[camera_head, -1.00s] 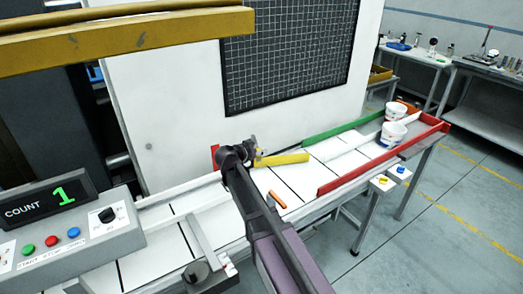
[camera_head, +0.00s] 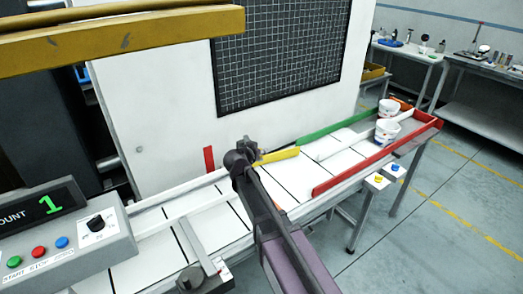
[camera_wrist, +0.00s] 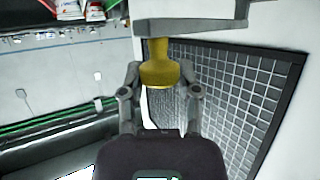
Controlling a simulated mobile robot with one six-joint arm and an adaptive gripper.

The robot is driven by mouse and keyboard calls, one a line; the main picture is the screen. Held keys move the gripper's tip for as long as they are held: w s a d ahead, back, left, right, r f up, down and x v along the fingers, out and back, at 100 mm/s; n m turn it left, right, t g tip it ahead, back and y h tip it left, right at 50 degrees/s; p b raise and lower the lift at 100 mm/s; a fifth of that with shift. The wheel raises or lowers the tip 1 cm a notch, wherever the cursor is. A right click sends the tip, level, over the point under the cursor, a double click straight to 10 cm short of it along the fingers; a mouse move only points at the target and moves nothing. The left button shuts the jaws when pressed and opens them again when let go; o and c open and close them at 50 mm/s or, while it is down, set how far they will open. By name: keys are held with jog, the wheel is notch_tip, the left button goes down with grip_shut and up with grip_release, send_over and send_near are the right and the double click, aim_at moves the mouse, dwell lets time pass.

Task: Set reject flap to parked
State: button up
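The reject flap appears to be the yellow bar (camera_head: 277,156) at the near end of the green rail, in line with it or nearly so. Its left end is hidden behind my gripper (camera_head: 246,150). In the wrist view a yellow knob (camera_wrist: 158,72) hangs from a pale grey bar (camera_wrist: 190,27). My gripper's fingers (camera_wrist: 160,82) stand on either side of the knob, close against it, and look shut on it. I cannot tell whether this knob belongs to the flap.
A green rail (camera_head: 335,128) and red rails (camera_head: 370,166) border the conveyor's far end, where white tubs (camera_head: 387,131) stand. A control box (camera_head: 85,232) with a display reading 1 is at left. A white cabinet (camera_head: 165,120) rises behind the conveyor. Open floor lies at right.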

jog(key=o, duration=0.5)
jog(key=shift+a, duration=0.25)
jog(key=shift+c, duration=0.2)
jog(key=c, duration=0.4)
jog(key=shift+s+a+r, duration=0.1)
jog(key=shift+r, duration=0.1)
jog(key=c, duration=0.7)
jog(key=shift+s+a+r+p, duration=0.25)
jog(key=shift+a+r+p, duration=0.1)
jog(key=shift+p, duration=0.35)
jog(key=s+a+m+g+h+b, duration=0.2)
jog(key=s+a+m+h, duration=0.1)
jog(key=a, duration=0.4)
jog(key=s+a+m+g+h+b, duration=0.2)
jog(key=s+a+m+h, duration=0.1)
jog(key=a, duration=0.4)
jog(key=shift+s+a+r+m+h, duration=0.15)
jog(key=shift+s+r+m+h, duration=0.2)
jog(key=shift+s+h, duration=0.6)
